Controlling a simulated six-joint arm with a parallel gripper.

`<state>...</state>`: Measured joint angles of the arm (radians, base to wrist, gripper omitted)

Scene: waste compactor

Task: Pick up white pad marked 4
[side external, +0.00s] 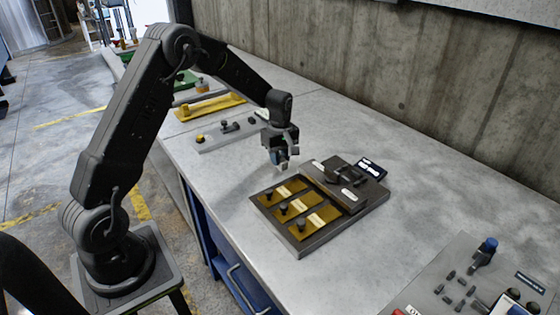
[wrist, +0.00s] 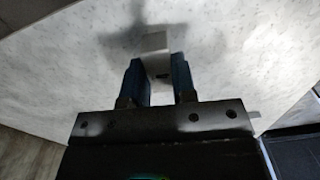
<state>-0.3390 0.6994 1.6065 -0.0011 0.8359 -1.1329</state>
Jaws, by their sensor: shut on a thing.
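My gripper (side external: 281,160) is above the bench, just behind and left of the dark fixture. In the wrist view my gripper (wrist: 157,82) has its two blue-padded fingers on either side of a small white pad (wrist: 156,44) and is shut on it. The pad sticks out past the fingertips, and a small dark mark shows on it between the fingers. I cannot read a 4 on it. In the side view the pad is only a small pale patch at the fingertips. It appears raised off the bench, with a shadow on the surface in the wrist view.
The dark fixture (side external: 318,240) has several yellow plates with black knobs and a raised block at its right. A control panel (side external: 437,273) is at the front right. Yellow and grey parts lie farther back. The bench between is clear.

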